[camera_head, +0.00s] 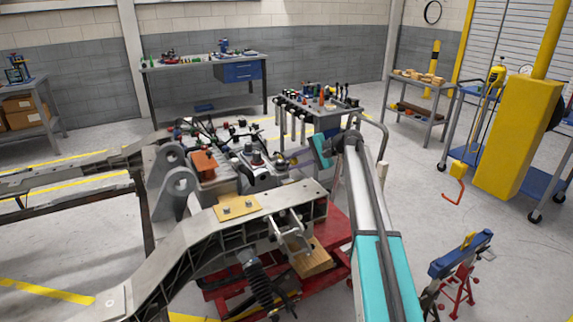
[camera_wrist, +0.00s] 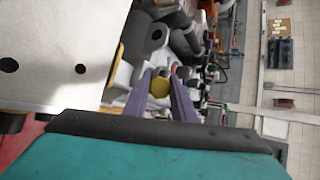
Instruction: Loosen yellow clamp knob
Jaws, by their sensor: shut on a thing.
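The yellow clamp knob (camera_wrist: 159,87) shows in the wrist view between the two purple fingers of my gripper (camera_wrist: 160,80). The fingers lie on either side of the knob and are shut on it. The knob's far side and its clamp are partly hidden by the fingers and by grey metal parts behind. In the head view my teal wrist (camera_head: 321,150) reaches left over the chassis fixture, and the knob is too small there to make out clearly.
The grey chassis frame (camera_head: 165,252) fills the front left, close to my arm. A metal plate (camera_wrist: 60,45) with holes lies beside the gripper. A cart with tools (camera_head: 350,108) stands behind. A blue and red stand (camera_head: 462,255) is at right. Open floor lies at right.

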